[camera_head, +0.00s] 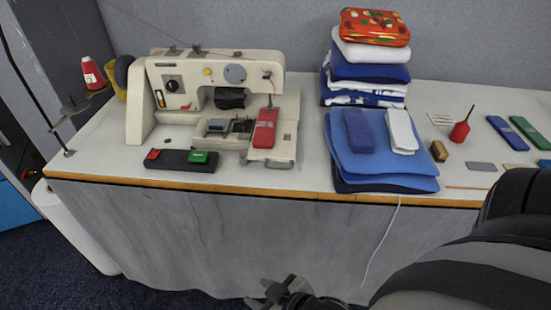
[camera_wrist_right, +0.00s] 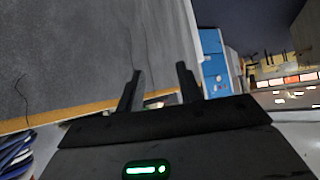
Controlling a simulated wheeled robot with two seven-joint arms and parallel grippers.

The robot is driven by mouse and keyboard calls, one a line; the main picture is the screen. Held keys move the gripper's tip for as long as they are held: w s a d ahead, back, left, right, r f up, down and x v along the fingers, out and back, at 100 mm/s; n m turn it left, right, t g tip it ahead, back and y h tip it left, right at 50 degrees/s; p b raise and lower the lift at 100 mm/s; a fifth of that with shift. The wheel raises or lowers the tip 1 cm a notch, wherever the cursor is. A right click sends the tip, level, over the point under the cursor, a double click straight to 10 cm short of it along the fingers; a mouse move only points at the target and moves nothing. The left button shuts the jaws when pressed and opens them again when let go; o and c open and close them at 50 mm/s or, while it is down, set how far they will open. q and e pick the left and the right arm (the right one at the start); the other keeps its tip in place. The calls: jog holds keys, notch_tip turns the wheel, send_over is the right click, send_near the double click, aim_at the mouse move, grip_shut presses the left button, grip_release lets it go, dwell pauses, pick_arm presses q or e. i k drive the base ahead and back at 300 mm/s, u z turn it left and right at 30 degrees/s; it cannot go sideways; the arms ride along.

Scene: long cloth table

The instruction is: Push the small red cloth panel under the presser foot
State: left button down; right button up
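The small red cloth panel (camera_head: 265,130) lies on the right end of the bed of the cream sewing machine (camera_head: 215,72). Its far end is just below the machine's head, by the thin needle bar (camera_head: 269,88). The presser foot is too small to make out, so I cannot tell whether the panel's far edge is under it. My right gripper (camera_head: 274,291) is low in front of the table, below its edge and well apart from the panel. In the right wrist view its two fingers (camera_wrist_right: 159,88) stand apart with nothing between them. My left gripper is not in view.
A switch box (camera_head: 180,166) with red and green buttons sits before the machine. Blue folded cloths (camera_head: 372,172) and a tall cloth stack (camera_head: 368,68) stand to the right. A red oil bottle (camera_head: 460,131) is farther right. The wooden table edge (camera_head: 230,189) runs along the front.

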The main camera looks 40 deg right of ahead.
aim_at(264, 135)
jog(key=u, duration=1.25)
jog(key=k, duration=0.1)
jog(key=z, duration=2.5)
